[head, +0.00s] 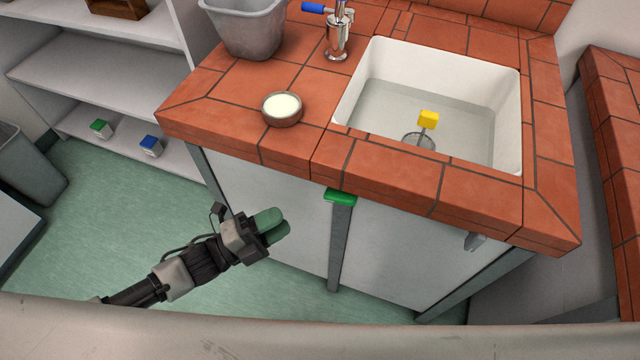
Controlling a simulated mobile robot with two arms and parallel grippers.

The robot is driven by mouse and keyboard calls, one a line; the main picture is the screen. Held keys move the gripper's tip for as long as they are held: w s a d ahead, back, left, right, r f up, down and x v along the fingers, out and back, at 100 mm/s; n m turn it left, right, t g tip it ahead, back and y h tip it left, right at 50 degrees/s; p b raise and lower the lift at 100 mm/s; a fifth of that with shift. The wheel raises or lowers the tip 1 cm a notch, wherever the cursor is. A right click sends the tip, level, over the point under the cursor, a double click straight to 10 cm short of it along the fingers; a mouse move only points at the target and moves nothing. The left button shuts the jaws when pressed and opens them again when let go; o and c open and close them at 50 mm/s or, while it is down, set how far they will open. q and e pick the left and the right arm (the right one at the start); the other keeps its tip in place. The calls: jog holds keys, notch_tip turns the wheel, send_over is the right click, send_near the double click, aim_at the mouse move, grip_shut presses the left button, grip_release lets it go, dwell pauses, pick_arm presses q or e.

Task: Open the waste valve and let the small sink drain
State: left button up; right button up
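The small white sink (508,115) is set into the red tiled bench and holds clear, greyish water. A yellow block (428,119) on a thin stem stands above the round drain (418,141) in the sink floor. A green handle (340,196) sits under the bench's front edge, at the top of a grey post; I cannot tell whether it is the waste valve. My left gripper (276,226) is in front of the cabinet, left of and lower in the picture than the green handle, apart from it. Its green fingers lie together, with nothing visible between them. My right gripper is out of view.
On the bench (235,95) stand a grey bin (247,30), a round dish (282,108) with pale contents, and a tap (337,38) with a blue lever. White shelves (95,75) stand at left. Another tiled bench (615,130) is at right. Green floor is open at left.

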aim_at(325, 200)
pick_arm(q)
jog(key=shift+m, duration=0.3)
jog(key=x, duration=0.4)
jog(key=p+x, duration=0.1)
jog(key=x, duration=0.4)
jog(key=shift+s+d, duration=0.15)
jog(key=shift+d, duration=0.15)
jog(key=shift+w+d, duration=0.25)
jog(key=shift+d, duration=0.25)
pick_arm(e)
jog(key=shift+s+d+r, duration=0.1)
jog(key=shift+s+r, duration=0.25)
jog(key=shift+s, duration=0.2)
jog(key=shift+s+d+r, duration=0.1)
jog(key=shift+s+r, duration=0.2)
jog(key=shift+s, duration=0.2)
pick_arm(q)
grip_shut()
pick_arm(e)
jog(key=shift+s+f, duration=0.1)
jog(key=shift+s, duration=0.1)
